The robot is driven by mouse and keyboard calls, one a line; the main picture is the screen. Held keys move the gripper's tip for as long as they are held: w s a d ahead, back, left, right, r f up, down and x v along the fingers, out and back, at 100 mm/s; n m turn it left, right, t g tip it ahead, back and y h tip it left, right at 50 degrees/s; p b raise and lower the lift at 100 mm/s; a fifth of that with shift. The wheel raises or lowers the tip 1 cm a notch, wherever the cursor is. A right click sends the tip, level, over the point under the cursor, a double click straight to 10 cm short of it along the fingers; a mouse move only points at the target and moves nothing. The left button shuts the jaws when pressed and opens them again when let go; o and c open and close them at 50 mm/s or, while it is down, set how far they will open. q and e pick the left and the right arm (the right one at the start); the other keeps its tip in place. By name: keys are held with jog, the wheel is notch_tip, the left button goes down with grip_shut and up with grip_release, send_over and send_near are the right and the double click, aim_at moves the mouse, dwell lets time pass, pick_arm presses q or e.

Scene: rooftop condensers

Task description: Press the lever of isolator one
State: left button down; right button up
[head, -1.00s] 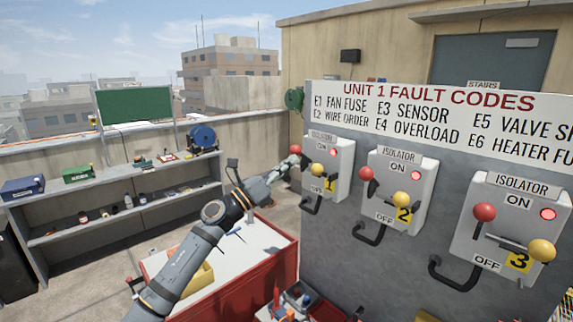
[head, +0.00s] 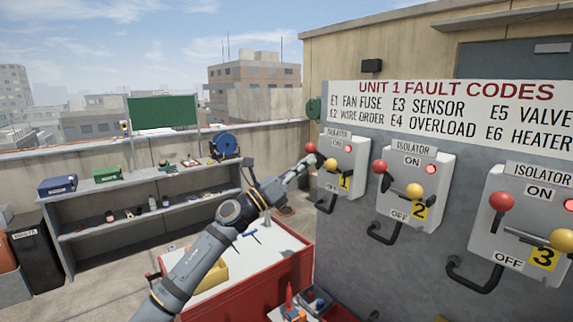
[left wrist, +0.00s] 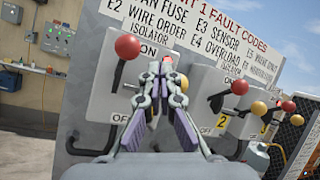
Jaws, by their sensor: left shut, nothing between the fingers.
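Isolator one (head: 353,161) is the leftmost white box on the grey panel, with a yellow "1" label. It has a red ball knob (head: 310,148) at upper left and a yellow ball knob (head: 331,165) lower down. Its ON lamp (head: 348,149) glows red. My left gripper (head: 312,160) is shut and empty, close to the two knobs; contact cannot be told. In the left wrist view the fingers (left wrist: 160,74) are in front of the box (left wrist: 104,92), right of and below the red knob (left wrist: 127,46). They partly hide the yellow knob. My right gripper is out of view.
Isolator two (head: 418,180) and isolator three (head: 525,216) stand to the right on the same panel, with similar protruding knobs. A fault-code sign (head: 440,110) is above. A red-sided bench (head: 262,287) lies below my left arm. A shelf (head: 95,235) stands at left.

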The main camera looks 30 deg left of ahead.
pick_arm(q)
jog(key=s+a+r+b, duration=0.4)
jog(key=s+r+b, duration=0.1)
jog(key=s+b, duration=0.1)
jog(key=shift+r+b, duration=0.2)
jog(key=shift+b, duration=0.2)
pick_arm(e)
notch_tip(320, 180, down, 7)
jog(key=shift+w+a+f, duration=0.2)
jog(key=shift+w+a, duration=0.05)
pick_arm(q)
jog(key=shift+s+d, duration=0.1)
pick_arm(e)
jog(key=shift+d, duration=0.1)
